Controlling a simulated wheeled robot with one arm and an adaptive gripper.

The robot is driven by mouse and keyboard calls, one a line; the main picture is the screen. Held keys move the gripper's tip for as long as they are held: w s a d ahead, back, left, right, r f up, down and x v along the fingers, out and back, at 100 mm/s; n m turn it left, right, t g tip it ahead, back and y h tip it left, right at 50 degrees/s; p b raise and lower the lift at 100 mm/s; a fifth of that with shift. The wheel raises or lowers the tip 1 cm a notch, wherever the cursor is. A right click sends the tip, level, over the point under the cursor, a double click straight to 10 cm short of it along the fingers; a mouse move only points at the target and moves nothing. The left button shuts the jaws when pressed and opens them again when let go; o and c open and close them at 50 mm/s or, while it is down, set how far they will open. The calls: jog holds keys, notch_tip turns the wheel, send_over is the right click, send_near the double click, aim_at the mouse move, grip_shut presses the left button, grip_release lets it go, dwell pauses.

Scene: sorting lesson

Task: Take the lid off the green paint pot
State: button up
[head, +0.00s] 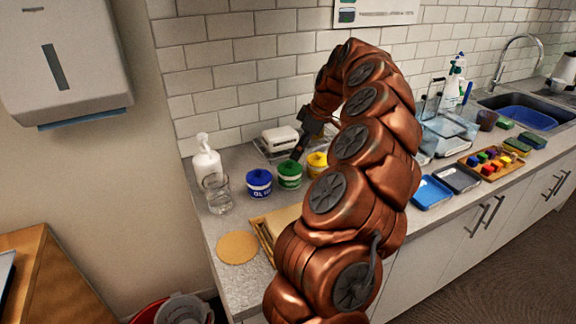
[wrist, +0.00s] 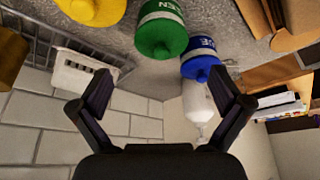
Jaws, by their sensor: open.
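The green paint pot (head: 290,178) stands on the counter between the blue pot and the yellow pot. Its green lid (head: 290,167) with a small knob is on it. In the wrist view the green pot (wrist: 160,10) and its lid (wrist: 161,38) show at the top middle, beyond my fingertips. My gripper (head: 299,149) is just above and behind the green pot in the head view. In the wrist view my gripper (wrist: 164,90) has its two fingers spread wide with nothing between them.
The blue pot (head: 259,184) and yellow pot (head: 317,166) stand close on either side. A glass jar (head: 217,195), a white pump bottle (head: 206,163) and a round tan disc (head: 237,247) are to the left. A rack with a white block (head: 279,138) is behind, near the tiled wall.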

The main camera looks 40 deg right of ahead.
aim_at(292, 162)
jog(key=shift+w+a+f, duration=0.1)
jog(key=shift+w+f, duration=0.15)
jog(key=shift+f, duration=0.1)
jog(key=shift+p+x, duration=0.6)
jog(key=shift+x, duration=0.25)
jog(key=p+x, duration=0.1)
jog(key=x, duration=0.2)
jog(key=shift+a+f, duration=0.15)
jog(key=shift+f, duration=0.1)
jog(key=c, duration=1)
